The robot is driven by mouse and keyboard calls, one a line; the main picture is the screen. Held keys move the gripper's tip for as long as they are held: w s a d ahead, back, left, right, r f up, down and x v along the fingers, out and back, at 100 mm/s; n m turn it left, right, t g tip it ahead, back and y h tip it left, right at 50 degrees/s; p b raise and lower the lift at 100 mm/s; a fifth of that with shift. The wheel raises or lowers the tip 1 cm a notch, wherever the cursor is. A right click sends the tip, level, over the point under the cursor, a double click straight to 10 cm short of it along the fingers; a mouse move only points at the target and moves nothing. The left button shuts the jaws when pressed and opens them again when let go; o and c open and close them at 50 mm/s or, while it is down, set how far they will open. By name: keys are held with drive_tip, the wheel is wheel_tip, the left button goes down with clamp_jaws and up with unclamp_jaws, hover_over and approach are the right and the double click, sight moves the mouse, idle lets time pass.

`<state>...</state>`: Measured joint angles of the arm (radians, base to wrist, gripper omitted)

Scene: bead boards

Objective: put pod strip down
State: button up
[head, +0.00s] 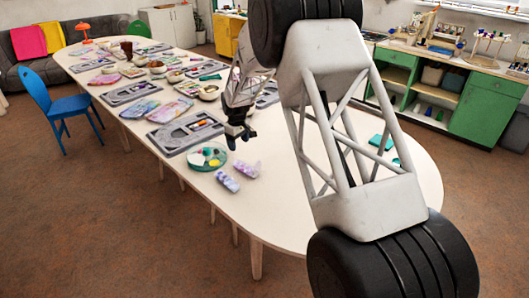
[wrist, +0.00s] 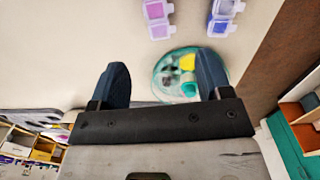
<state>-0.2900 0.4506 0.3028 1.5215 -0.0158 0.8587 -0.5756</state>
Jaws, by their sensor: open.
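Two pod strips lie on the white table close together, apart from my gripper. One with purple pods (head: 246,169) and one with bluish pods (head: 227,181) show in the head view. In the wrist view a pink-purple strip (wrist: 157,12) and a blue-purple strip (wrist: 224,12) are at the top, cut off by the frame edge. My gripper (head: 236,142) is above the table near the round teal dish (head: 197,162). In the wrist view its two fingers (wrist: 163,80) are wide apart, with nothing between their tips; the dish lies below, partly hidden by the right finger.
Grey bead boards (head: 168,146), pastel trays (head: 169,111) and bowls crowd the table's left and far parts. Small teal items (head: 381,142) lie at the right, partly behind my arm. The near table edge around the strips is clear.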

drive_tip(key=s+d+r+m+t, duration=0.1)
drive_tip(key=s+d+r+m, duration=0.2)
drive_tip(key=s+d+r, duration=0.8)
drive_tip(key=s+d+r+m, duration=0.2)
drive_tip(key=s+d+r, duration=0.4)
drive_tip(key=s+r, duration=0.7)
drive_tip(key=s+d+m, duration=0.2)
drive_tip(key=s+d, duration=0.2)
drive_tip(key=s, duration=1.3)
drive_tip(key=s+d+m+t, duration=0.1)
drive_tip(key=s+d+m, duration=0.2)
drive_tip(key=s, duration=1.5)
drive_tip(key=d, duration=0.2)
drive_tip(key=shift+d, duration=0.3)
